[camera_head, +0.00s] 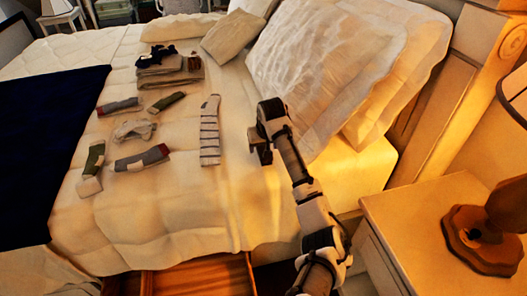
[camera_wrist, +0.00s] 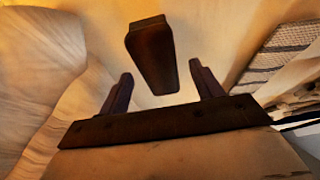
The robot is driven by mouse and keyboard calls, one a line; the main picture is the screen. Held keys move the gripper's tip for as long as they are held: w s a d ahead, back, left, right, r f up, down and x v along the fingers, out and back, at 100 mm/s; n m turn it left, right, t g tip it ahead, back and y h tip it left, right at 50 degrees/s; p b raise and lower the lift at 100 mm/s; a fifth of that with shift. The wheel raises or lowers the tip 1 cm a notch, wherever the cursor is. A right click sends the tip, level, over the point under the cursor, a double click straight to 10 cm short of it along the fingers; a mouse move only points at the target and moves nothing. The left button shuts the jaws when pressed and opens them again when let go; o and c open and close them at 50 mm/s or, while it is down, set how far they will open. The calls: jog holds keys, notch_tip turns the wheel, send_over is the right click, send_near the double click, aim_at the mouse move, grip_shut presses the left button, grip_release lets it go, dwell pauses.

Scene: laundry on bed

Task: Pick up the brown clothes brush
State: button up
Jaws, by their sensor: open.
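The brown clothes brush (camera_wrist: 152,50) shows in the wrist view as a dark brown, tapering block on the pale bed cover. My gripper (camera_wrist: 161,70) is open, with one finger on each side of the brush's near end. A gap shows between each finger and the brush, and most of the brush extends beyond the fingertips. In the head view my gripper (camera_head: 258,147) hangs low over the bed beside the pillows. There the brush cannot be told apart from the dark gripper parts.
A striped sock (camera_head: 210,132) lies left of my gripper, with several other socks and folded clothes (camera_head: 168,68) further left. Large pillows (camera_head: 320,65) stand behind on the right. A nightstand (camera_head: 415,225) with a lamp (camera_head: 484,228) is at the lower right.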

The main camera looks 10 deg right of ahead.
jog(key=shift+f, duration=0.2)
dwell(0.4)
jog(key=c, duration=1.1)
